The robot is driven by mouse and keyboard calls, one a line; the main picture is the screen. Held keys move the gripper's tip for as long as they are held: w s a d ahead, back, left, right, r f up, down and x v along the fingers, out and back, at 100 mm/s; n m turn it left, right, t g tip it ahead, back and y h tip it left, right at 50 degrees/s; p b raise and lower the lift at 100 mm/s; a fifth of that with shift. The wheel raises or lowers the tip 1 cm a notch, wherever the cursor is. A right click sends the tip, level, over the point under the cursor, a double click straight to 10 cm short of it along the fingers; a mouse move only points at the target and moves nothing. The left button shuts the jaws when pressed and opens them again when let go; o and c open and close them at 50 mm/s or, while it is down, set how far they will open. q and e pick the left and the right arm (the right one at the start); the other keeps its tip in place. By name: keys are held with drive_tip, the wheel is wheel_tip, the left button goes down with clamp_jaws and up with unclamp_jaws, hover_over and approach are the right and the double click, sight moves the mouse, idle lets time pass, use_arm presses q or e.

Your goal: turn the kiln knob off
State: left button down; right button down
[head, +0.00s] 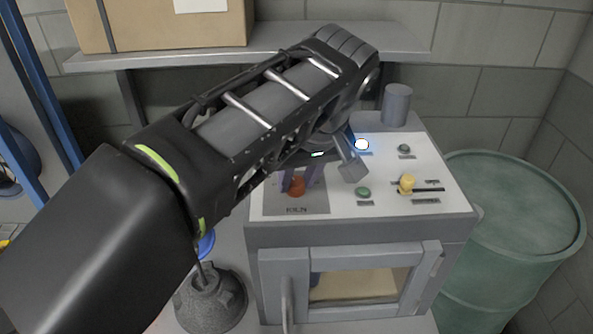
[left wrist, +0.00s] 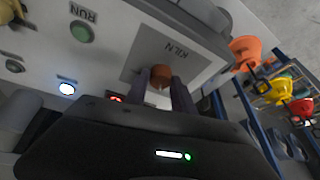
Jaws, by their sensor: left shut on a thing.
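The kiln knob (head: 297,188) is orange-red and sits on a grey plate marked KILN, at the left of the white control panel (head: 335,202). It also shows in the left wrist view (left wrist: 160,73), between the purple fingers. My left gripper (head: 299,180) reaches down over the panel and is shut on the knob. The fingers and arm hide part of the knob, so its pointer angle cannot be told. My right gripper is not in view.
The panel also holds a lit white lamp (head: 362,144), green buttons (head: 363,192) and a yellow slider (head: 407,183). A red light (left wrist: 116,98) glows close to my gripper. A grey cylinder (head: 397,105) stands behind; a green barrel (head: 515,215) stands right.

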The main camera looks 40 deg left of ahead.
use_arm(q)
drive_tip(key=n+g+p, duration=0.1)
drive_tip(key=n, duration=0.1)
drive_tip(key=shift+a+r+n, duration=0.1)
drive_tip(key=shift+n, duration=0.3)
drive_tip(key=shift+w+n+g+y+p, duration=0.1)
drive_tip(key=shift+n+g+y+p, duration=0.35)
drive_tip(key=shift+n, duration=0.65)
drive_tip(key=shift+f, duration=0.2)
drive_tip(key=shift+h, duration=0.25)
drive_tip(key=c, duration=1.1)
unclamp_jaws()
drive_tip(key=shift+r, duration=0.1)
